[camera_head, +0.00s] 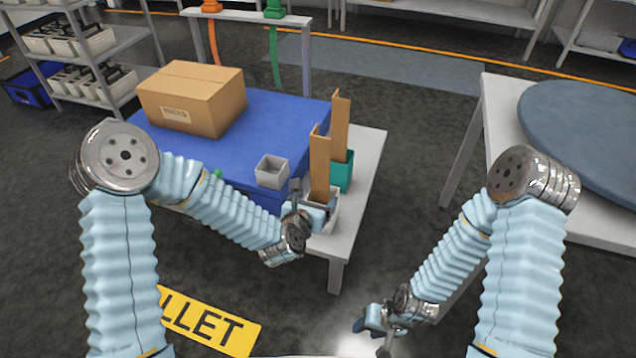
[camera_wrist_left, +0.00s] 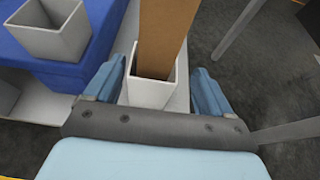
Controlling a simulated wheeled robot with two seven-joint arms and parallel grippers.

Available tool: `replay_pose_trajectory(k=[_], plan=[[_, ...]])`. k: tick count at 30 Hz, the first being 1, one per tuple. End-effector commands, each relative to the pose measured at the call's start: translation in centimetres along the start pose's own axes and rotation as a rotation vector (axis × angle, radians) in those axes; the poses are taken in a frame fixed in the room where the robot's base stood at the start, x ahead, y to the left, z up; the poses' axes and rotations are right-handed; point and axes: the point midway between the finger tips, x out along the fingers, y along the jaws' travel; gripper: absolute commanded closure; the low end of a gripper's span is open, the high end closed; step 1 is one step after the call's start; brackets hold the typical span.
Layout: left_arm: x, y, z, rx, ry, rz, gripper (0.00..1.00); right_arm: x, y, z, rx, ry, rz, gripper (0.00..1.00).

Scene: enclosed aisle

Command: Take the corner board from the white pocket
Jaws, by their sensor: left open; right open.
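A brown corner board (camera_head: 320,165) stands upright in the white pocket (camera_head: 327,212) near the front corner of the table. In the left wrist view the board (camera_wrist_left: 160,40) rises out of the white pocket (camera_wrist_left: 150,90). My left gripper (camera_head: 311,208) is open at the pocket, and its blue fingers (camera_wrist_left: 152,85) show to the left and right of the pocket and board, apart from the board. A second brown board (camera_head: 340,120) stands in a teal pocket (camera_head: 342,172) just behind. My right gripper (camera_head: 370,335) is open and empty, low over the floor.
A cardboard box (camera_head: 192,97) sits on the blue block (camera_head: 268,118) on the white table (camera_head: 362,190). A small grey-white bin (camera_head: 271,171) stands on the blue block's near corner. Another table with a round grey disc (camera_head: 590,130) stands at right. Floor between the tables is clear.

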Motion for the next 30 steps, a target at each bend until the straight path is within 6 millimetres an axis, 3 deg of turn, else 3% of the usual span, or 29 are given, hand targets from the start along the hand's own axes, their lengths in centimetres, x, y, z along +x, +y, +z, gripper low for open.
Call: replay_pose_trajectory(k=[12,21,30], plan=[[5.2,0.3,0.1,0.002,0.000,-0.001,0.17,-0.6,-0.4,0.1,-0.003,-0.003,-0.003,0.57],[5.7,0.4,0.0,0.002,0.001,0.000,0.19,-0.5,-0.4,0.1,-0.003,-0.004,-0.003,0.57],[5.7,0.4,0.0,0.002,0.000,0.000,0.65,-0.6,-0.4,0.1,-0.003,-0.003,-0.003,0.57]])
